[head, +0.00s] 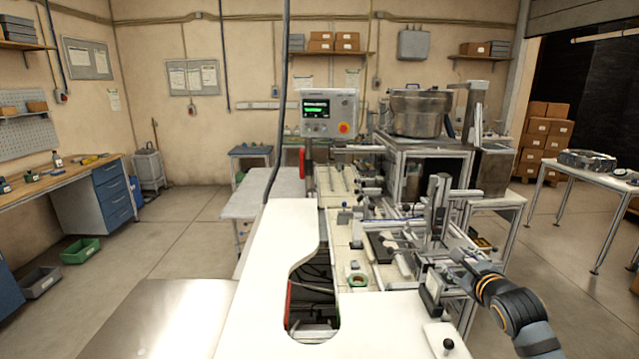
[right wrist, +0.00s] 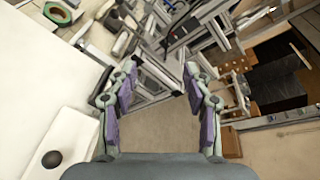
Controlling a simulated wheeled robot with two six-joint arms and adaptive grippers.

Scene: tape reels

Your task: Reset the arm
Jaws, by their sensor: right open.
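My right arm (head: 508,305) comes in from the lower right in the head view and reaches over the right side of the machine. My right gripper (right wrist: 160,82) is open in the right wrist view, its two fingers spread wide with nothing between them. Its fingertips are hard to make out in the head view. My left gripper is not in view.
A white worktop (head: 270,265) with a cut-out lies left of the reel. A black knob (head: 448,344) stands on the worktop's front right part. Metal frames and fixtures (head: 437,210) crowd the space ahead of the arm. A side table (head: 590,170) stands at right, with open floor before it.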

